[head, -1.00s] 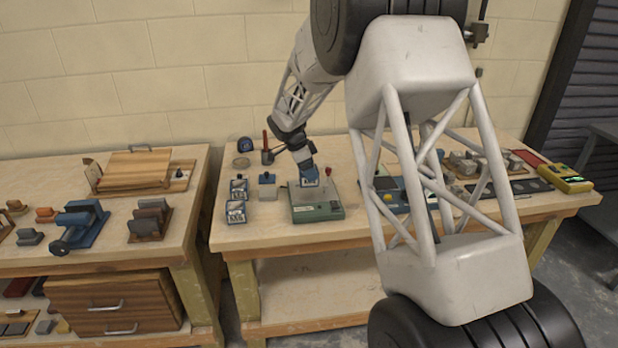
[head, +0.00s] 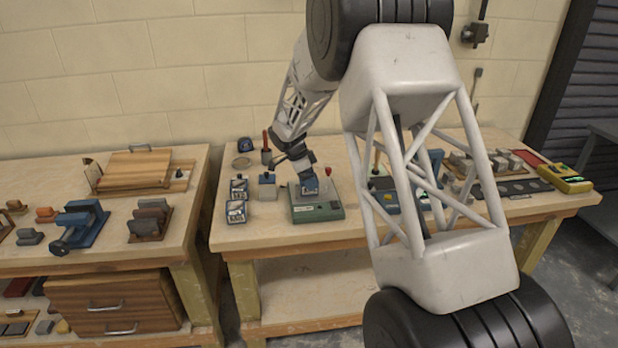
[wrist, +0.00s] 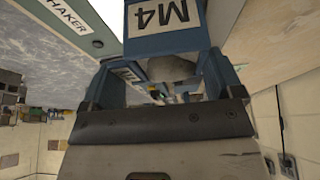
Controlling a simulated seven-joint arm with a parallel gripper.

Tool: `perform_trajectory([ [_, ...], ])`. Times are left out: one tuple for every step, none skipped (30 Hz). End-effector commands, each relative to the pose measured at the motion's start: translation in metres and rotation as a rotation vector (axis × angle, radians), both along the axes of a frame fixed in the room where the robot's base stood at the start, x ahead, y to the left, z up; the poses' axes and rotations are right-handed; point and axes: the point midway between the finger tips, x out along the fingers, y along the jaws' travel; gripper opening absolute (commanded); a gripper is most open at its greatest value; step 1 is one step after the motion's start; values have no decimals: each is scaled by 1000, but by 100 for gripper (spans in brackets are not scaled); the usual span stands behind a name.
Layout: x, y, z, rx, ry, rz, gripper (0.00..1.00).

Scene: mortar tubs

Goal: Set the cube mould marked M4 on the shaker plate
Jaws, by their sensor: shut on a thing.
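The blue cube mould marked M4 (wrist: 165,14) is between the fingers of my gripper (wrist: 160,78) in the wrist view, its white label at the top edge. In the head view my gripper (head: 308,176) points down and is shut on the same mould (head: 309,187). The mould is over the plate of the green shaker (head: 319,212), at or very near its surface; I cannot tell whether they touch. The shaker's lettered edge (wrist: 78,22) shows at upper left in the wrist view.
Two other labelled moulds (head: 236,211) (head: 239,188) and a blue-grey block (head: 267,188) stand left of the shaker. A red-tipped knob (head: 328,171) rises at its back right. My arm hides part of the bench to the right. A yellow device (head: 565,178) lies at the far right.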

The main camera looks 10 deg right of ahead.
Motion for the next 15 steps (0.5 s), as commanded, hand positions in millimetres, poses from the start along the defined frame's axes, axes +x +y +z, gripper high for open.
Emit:
perform_trajectory([
  [0,0,1,0,-1,0,45],
  [0,0,1,0,-1,0,45],
  [0,0,0,0,-1,0,45],
  [0,0,0,0,0,0,45],
  [0,0,-1,0,0,0,45],
  [0,0,-2,0,0,0,45],
  [0,0,-2,0,0,0,45],
  [0,0,-3,0,0,0,87],
  [0,0,-3,0,0,0,94],
  [0,0,-3,0,0,0,98],
  [0,0,-3,0,0,0,100],
  [0,0,-3,0,0,0,100],
  [0,0,-3,0,0,0,100],
  [0,0,-3,0,0,0,100],
  [0,0,-3,0,0,0,100],
])
